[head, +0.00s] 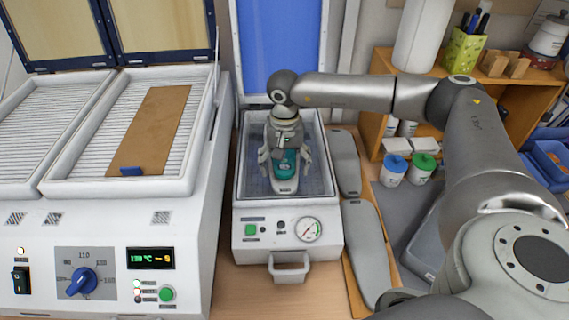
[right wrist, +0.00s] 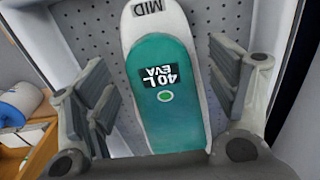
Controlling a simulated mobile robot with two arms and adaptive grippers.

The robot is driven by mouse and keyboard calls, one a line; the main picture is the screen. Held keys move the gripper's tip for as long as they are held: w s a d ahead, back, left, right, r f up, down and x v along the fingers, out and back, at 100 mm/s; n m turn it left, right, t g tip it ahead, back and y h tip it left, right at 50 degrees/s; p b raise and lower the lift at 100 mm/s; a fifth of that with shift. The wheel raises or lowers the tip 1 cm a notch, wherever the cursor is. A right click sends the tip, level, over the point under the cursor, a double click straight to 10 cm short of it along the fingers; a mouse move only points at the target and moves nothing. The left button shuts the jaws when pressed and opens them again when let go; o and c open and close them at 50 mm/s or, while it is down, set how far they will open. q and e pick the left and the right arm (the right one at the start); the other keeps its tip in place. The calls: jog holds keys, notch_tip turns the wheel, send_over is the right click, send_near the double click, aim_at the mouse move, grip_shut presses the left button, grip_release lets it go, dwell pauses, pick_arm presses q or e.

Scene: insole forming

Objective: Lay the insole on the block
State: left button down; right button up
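The insole (right wrist: 170,115) is teal with a black label reading "40 L EVA" and a small green dot. It lies lengthwise over a grey block marked MID (right wrist: 155,22), inside the press tray; the near end of both is hidden at the bottom of the right wrist view. In the head view the insole (head: 288,166) shows partly beneath my right gripper (head: 285,158). My right gripper is open, pointing down, with one finger pair on each side of the insole and visible gaps between. My left gripper is not in view.
The press (head: 240,215) has its blue lid raised behind the tray, and a gauge and handle in front. A heater (head: 60,150) at the left holds a brown sheet (head: 160,120). Grey insole shapes (head: 365,240) lie at the right, beside jars (head: 395,170) and a shelf.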

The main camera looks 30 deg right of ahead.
notch_tip(320, 180, up, 12)
dwell(0.7)
dwell(0.4)
